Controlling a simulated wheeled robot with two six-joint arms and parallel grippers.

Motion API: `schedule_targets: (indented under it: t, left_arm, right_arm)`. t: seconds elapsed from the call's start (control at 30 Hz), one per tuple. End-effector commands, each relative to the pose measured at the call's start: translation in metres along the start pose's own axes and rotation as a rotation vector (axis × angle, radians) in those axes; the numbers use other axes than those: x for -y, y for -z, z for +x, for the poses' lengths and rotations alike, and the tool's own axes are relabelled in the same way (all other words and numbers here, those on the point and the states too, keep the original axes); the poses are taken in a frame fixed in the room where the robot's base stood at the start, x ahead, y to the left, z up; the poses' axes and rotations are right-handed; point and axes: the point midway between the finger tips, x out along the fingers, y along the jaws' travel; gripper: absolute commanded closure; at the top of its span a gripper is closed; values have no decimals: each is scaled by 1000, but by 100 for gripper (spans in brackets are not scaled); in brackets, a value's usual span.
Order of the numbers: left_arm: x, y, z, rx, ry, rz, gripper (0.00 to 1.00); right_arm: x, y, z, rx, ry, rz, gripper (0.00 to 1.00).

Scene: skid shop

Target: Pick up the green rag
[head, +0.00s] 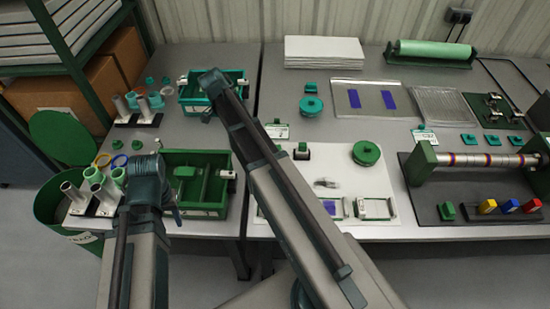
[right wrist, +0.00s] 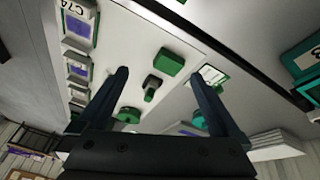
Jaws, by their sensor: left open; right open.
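A small green block-like piece (right wrist: 171,61), possibly the folded green rag, lies on the white mat (right wrist: 135,30) in the right wrist view. I cannot tell for sure that it is cloth. In the head view my right arm seems to cover that spot. My right gripper (right wrist: 158,76) is open and empty, with the green piece beyond and between its fingers, apart from them. My left gripper (head: 172,204) is at the lower left of the head view, beside the green tray (head: 205,213), open with nothing seen in it.
A black-and-green stamp-like object (head: 302,151) and a green disc (head: 366,153) share the mat. A teal disc (head: 311,105) lies behind it. A roller stand (head: 480,160) is at the right. White tubes (head: 95,175) stand by my left arm. A green bin (head: 60,205) is at the far left.

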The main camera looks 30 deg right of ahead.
Motion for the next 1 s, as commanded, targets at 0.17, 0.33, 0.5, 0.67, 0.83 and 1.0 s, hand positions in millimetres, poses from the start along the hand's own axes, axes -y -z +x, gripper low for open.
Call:
schedule_targets:
  t: [0.17, 0.33, 0.5, 0.67, 0.83, 1.0]
  left_arm:
    - [-1, 1, 12, 0, 0, 0, 53]
    - [-1, 1, 14, 0, 0, 0, 53]
    - [-2, 1, 15, 0, 0, 0, 53]
    - [-2, 2, 26, 0, 0, 0, 53]
    - [-5, 3, 48, 0, 0, 0, 53]
    - [-7, 4, 72, 0, 0, 0, 53]
  right_arm:
    - [26, 32, 18, -29, -27, 295, 0]
    - [31, 43, 22, -40, -33, 397, 0]
    - [30, 43, 24, -41, -33, 406, 0]
    - [30, 42, 35, -41, -33, 404, 0]
    - [29, 42, 58, -40, -33, 404, 0]
    - [28, 42, 84, -40, -32, 403, 0]
